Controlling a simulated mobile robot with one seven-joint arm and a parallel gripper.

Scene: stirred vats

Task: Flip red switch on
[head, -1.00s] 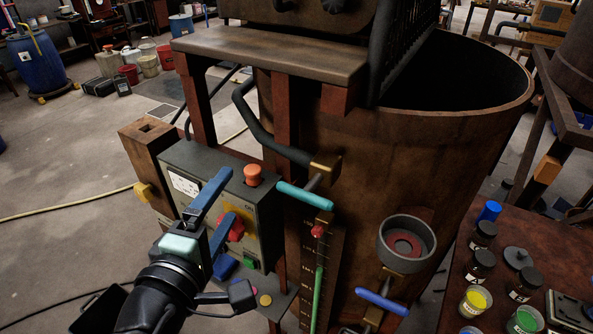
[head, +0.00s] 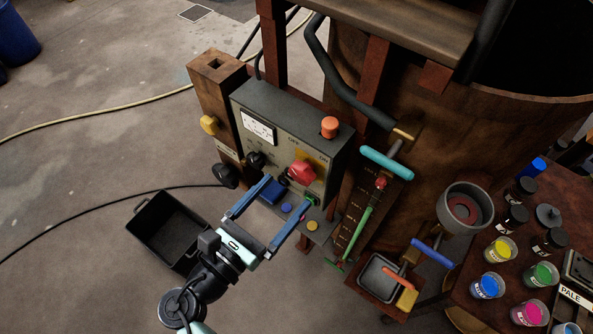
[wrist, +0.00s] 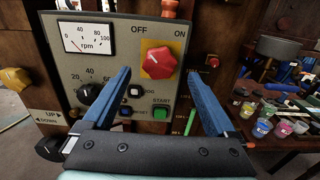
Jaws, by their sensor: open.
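The red switch (head: 301,173) is a rotary knob on a yellow plate, on the front of a grey control panel (head: 318,134). In the wrist view the red switch (wrist: 158,61) has OFF printed to its upper left and ON to its upper right. I cannot tell clearly which mark it points at. My gripper (head: 286,193) is open and empty, in front of the panel's lower part. Its blue fingers in the wrist view (wrist: 161,72) stand apart, either side of the knob and short of it. No contact shows.
A black dial (wrist: 97,98) and green START button (wrist: 161,112) lie below the knob. A turquoise handle (head: 387,162) sticks out at right. A black bin (head: 170,230) stands on the floor at left.

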